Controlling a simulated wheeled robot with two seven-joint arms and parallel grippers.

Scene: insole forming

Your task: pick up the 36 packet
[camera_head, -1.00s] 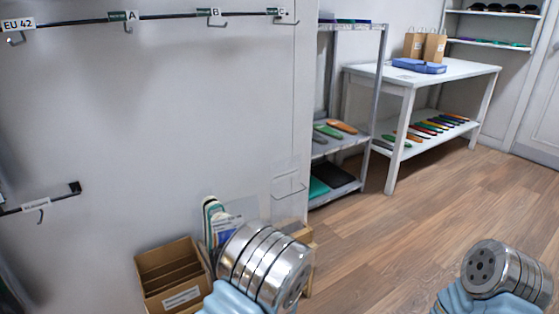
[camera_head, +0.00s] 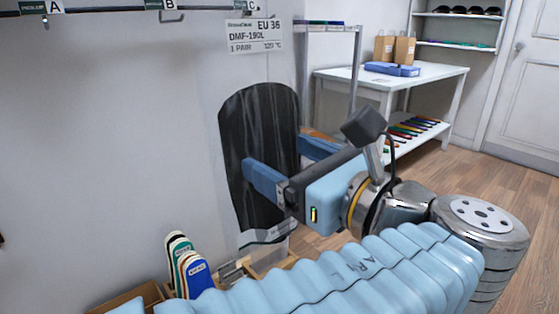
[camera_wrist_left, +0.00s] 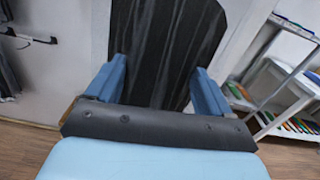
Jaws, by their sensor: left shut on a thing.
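The 36 packet (camera_head: 262,150) hangs upright in the head view, dark and glossy, in a clear bag with a white header card (camera_head: 255,37) reading EU 36, DMF-190L, 1 pair. My left gripper (camera_head: 278,158) is shut on it, with one blue finger towards each side edge of the dark part. In the left wrist view the dark packet (camera_wrist_left: 165,50) fills the gap between the fingers (camera_wrist_left: 162,82), and its top is cut off. The inner contact is partly hidden. My right gripper is in neither current view.
A wall rail has hooks and tags A (camera_head: 53,7), B (camera_head: 167,5) and C. Below stand a cardboard box (camera_head: 135,299) and several coloured insoles (camera_head: 188,265). A metal shelf (camera_head: 357,75) and a white table (camera_head: 440,80) stand behind, with open floor to the right.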

